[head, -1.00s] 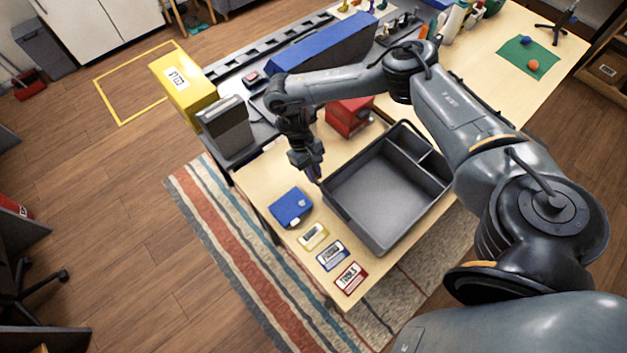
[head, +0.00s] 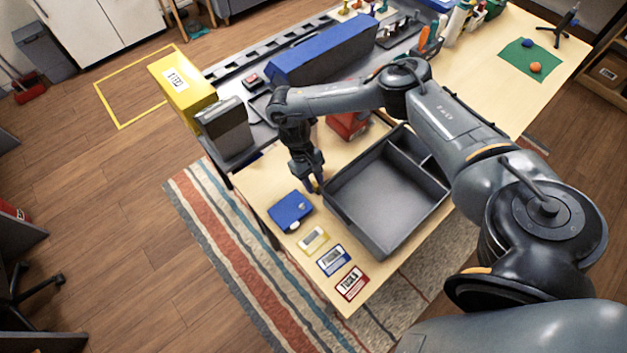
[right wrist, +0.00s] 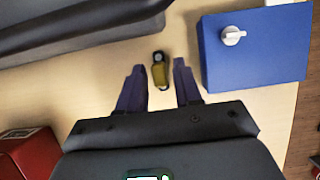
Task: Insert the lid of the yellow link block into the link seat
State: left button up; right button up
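A small yellow piece with dark ends (right wrist: 159,72) lies on the table between my right gripper's fingertips in the right wrist view; it looks like the yellow link block. It is a tiny yellow spot in the head view (head: 317,189). My right gripper (right wrist: 159,78) is open, with a gap on both sides of the piece. In the head view, the right gripper (head: 312,186) points down beside the grey tray. A blue box with a white knob (right wrist: 255,55) lies close by and also shows in the head view (head: 290,210). I cannot make out the lid or link seat. My left gripper is out of view.
The grey divided tray (head: 352,229) stands just right of the gripper. A red box (head: 347,125) stands behind it. Yellow, blue and red cards (head: 333,259) lie near the front edge. Bare tabletop lies between the blue box and the tray.

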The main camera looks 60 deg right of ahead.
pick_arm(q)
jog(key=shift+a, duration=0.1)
pick_arm(e)
jog(key=shift+o, duration=0.2)
jog(key=shift+r, duration=0.25)
pick_arm(q)
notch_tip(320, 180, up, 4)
jog(key=p, duration=0.4)
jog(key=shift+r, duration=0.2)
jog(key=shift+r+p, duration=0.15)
jog(key=shift+p, duration=0.2)
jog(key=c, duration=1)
pick_arm(e)
jog(key=v, duration=1.2)
jog(key=shift+f, duration=0.15)
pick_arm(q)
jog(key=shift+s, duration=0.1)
